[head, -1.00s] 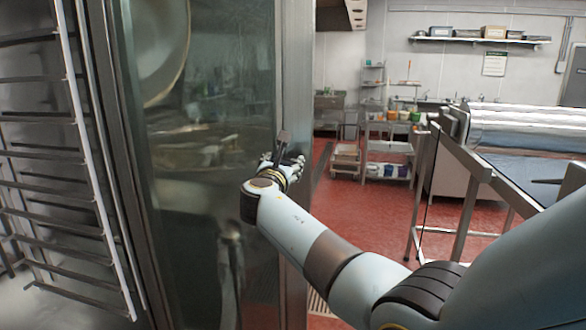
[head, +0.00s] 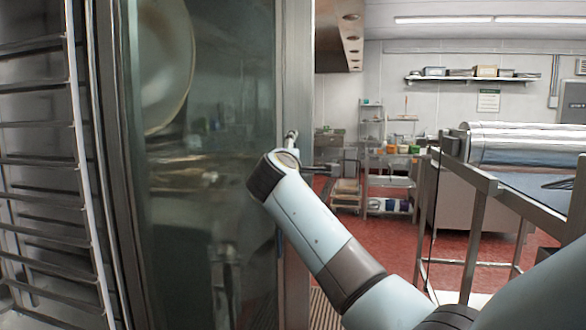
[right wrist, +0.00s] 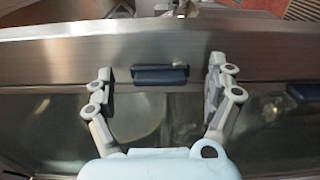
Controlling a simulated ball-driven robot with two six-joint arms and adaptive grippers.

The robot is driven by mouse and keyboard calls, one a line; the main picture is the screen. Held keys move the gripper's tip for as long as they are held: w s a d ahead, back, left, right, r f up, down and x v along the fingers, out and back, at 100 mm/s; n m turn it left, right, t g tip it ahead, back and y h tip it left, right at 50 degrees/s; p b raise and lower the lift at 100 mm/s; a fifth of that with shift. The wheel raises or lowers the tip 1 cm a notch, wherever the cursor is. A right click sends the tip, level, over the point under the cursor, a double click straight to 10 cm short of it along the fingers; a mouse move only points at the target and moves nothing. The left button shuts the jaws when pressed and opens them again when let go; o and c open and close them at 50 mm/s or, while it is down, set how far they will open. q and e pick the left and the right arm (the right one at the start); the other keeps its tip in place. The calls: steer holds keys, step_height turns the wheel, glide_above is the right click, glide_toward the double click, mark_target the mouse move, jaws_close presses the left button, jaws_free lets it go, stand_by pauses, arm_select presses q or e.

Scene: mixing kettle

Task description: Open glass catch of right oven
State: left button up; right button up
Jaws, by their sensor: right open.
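The tall oven door (head: 215,110) has dark glass in a steel frame and stands at the left of the head view. In the right wrist view, a dark catch (right wrist: 160,75) sits on the steel frame (right wrist: 60,58) where it meets the glass (right wrist: 150,115). My right gripper (right wrist: 160,72) is open, with one finger on each side of this catch; I cannot tell whether either finger touches it. In the head view, my right gripper (head: 292,138) is by the door's right edge, mostly hidden behind my wrist. My left gripper is not in view.
A second dark catch (right wrist: 303,92) sits farther right along the frame. A steel rack (head: 45,170) stands left of the door. A metal-framed machine (head: 500,190) is at the right. Shelves (head: 390,160) stand at the back on red floor.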

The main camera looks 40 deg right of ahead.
steer(key=p+v, duration=0.2)
steer(key=v, duration=0.5)
stand_by(0.6)
